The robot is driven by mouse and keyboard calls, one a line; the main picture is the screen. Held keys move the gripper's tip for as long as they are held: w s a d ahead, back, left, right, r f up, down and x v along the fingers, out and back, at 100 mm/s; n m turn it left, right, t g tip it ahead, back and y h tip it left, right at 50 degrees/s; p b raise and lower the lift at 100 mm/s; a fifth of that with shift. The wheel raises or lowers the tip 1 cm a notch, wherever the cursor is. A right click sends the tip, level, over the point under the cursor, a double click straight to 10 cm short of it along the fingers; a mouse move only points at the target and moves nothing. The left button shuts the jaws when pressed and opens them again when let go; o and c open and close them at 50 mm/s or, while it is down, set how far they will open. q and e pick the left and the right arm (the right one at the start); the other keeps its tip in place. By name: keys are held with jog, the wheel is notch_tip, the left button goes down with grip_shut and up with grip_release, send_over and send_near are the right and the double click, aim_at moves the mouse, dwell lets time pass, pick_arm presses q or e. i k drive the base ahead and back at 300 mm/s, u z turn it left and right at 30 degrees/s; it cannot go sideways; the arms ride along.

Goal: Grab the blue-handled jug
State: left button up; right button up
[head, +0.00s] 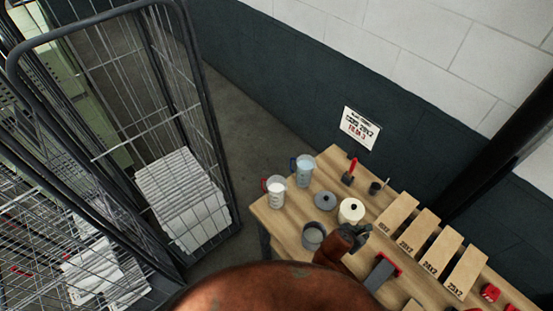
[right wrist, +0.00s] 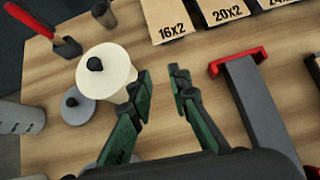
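The blue-handled jug (head: 304,171) is a clear, pale container standing upright at the table's far left corner, its blue handle on its left side. A similar jug with a red handle (head: 276,191) stands just in front and to its left. My right gripper (head: 362,232) is over the table, to the right of and nearer than the jug, apart from it. In the right wrist view the right gripper (right wrist: 160,75) is open with nothing between its fingers. A grey jug (right wrist: 20,118) shows at that view's left edge; its handle is not visible. My left gripper is not in view.
Labelled boxes (head: 419,231) and a red-ended grey tool (head: 381,272) lie to the right. A wire cage trolley (head: 208,130) stands left of the table.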

aim_at(305, 164)
jog(key=u, duration=0.65)
jog(key=i, duration=0.85)
jog(key=u, duration=0.15)
